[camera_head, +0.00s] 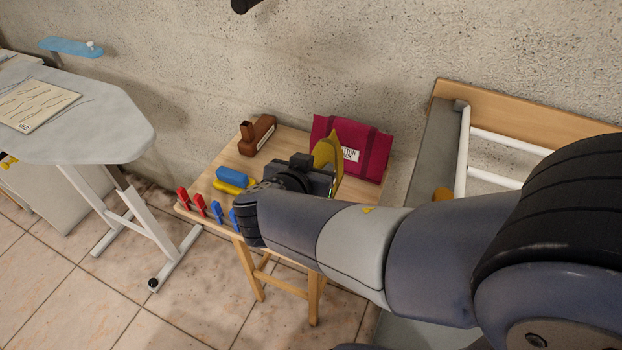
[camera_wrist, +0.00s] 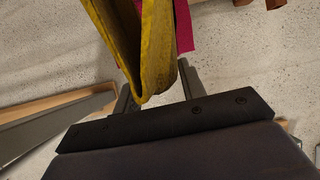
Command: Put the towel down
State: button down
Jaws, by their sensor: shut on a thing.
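The towel is a yellow folded cloth (camera_head: 327,150). In the head view it stands up at the far side of my gripper (camera_head: 318,178), over the small wooden table (camera_head: 222,161) and in front of a dark red bag (camera_head: 365,138). In the wrist view the towel (camera_wrist: 157,45) hangs between the two fingers of my gripper (camera_wrist: 157,88), which is shut on it. My arm and gripper hide much of the table's right side, so I cannot tell whether the towel touches the tabletop.
On the table are a brown wooden object (camera_head: 257,136), a blue and yellow item (camera_head: 235,178) and several red and blue clothespins (camera_head: 200,205). An ironing board (camera_head: 110,125) stands left. A wood-edged frame with white rails (camera_head: 510,145) is right. A concrete wall is behind.

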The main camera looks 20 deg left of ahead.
jog(key=shift+f, duration=2)
jog(key=shift+f+b, duration=0.2)
jog(key=shift+b, duration=0.2)
jog(key=c, duration=0.9)
grip_release()
jog(key=shift+o, duration=0.2)
jog(key=shift+r, duration=0.2)
jog(key=v, duration=1.2)
